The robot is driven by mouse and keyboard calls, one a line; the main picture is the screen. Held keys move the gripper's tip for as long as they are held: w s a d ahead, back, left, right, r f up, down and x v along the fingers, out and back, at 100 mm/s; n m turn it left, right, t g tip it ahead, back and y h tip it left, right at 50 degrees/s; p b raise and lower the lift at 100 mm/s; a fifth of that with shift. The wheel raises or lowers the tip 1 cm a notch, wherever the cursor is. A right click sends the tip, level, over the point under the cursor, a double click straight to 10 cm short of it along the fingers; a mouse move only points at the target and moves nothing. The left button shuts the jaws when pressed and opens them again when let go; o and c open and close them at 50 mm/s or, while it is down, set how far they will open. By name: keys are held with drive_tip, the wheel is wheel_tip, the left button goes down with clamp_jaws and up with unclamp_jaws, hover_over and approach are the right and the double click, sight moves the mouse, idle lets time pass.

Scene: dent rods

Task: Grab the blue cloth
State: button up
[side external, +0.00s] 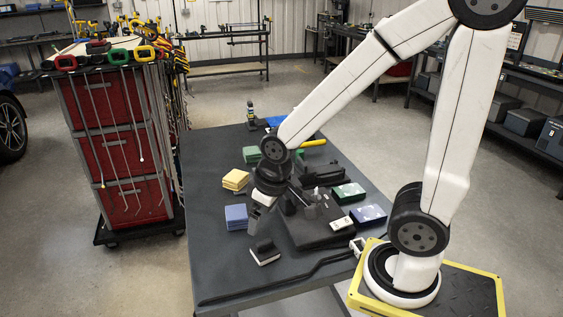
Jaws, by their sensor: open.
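A blue folded cloth stack (236,217) lies on the left part of the dark table. My gripper (256,218) hangs pointing down just to the right of the blue cloth in the picture. It is open, and I see nothing held in it. The fingers look dark and small, and I cannot tell whether they touch the cloth or how high they are above the table.
A yellow folded stack (235,180) and a green one (251,154) lie behind the blue cloth. A black-topped block (264,252) lies in front. Green (348,193) and blue (368,215) boxes stand right. A long black bar (280,277) lies along the front.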

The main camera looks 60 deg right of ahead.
drive_tip(key=v, duration=0.2)
drive_tip(key=n+t+h, duration=0.6)
drive_tip(key=n+h, duration=0.4)
drive_tip(key=n, duration=1.6)
hover_over(237, 218)
drive_tip(key=s+a, duration=0.3)
drive_tip(key=a, duration=0.1)
drive_tip(key=f, duration=1.2)
drive_tip(key=shift+d+f, duration=0.2)
drive_tip(key=shift+f, duration=0.2)
drive_tip(key=shift+x, duration=1.3)
